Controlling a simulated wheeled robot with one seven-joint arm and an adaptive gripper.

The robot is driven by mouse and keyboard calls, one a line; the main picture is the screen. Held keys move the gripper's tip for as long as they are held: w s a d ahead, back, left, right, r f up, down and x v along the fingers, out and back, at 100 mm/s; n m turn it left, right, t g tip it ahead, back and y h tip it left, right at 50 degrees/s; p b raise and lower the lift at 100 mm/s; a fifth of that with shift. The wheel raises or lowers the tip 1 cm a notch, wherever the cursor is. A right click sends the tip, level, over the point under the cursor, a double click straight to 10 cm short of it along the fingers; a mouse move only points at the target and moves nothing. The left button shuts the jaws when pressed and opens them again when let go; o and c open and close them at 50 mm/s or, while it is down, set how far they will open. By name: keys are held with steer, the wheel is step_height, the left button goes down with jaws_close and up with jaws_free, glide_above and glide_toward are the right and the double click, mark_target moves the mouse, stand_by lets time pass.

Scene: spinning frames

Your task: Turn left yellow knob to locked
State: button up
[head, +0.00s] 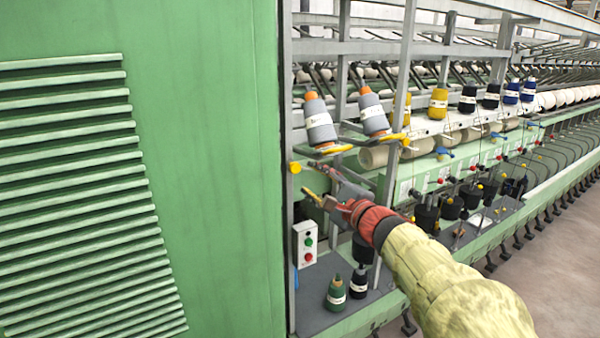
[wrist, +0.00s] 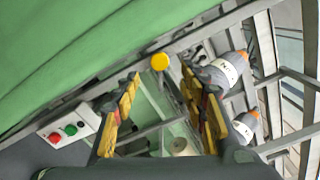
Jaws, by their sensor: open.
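The left yellow knob (head: 295,167) is a small round knob on the grey upright post beside the big green panel in the head view. In the wrist view the yellow knob (wrist: 160,61) shows as a bright disc just beyond the gap between the fingertips. My gripper (head: 318,197) is below and right of the knob in the head view, its yellow-padded fingers pointing up and left. In the wrist view my gripper (wrist: 160,76) is open, with nothing between its fingers. The fingers and the knob look apart. I cannot read the knob's locked or unlocked mark.
A white button box (head: 305,243) with green and red buttons is below the knob. Two grey bobbins (head: 320,122) on yellow holders are above my gripper. A green cone (head: 336,293) stands on the lower shelf. The green panel (head: 215,150) bounds the left side.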

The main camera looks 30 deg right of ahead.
mark_target(296, 169)
steer(key=w, duration=0.7)
steer(key=shift+w+a, duration=0.15)
steer(key=shift+c, duration=0.4)
jaws_close()
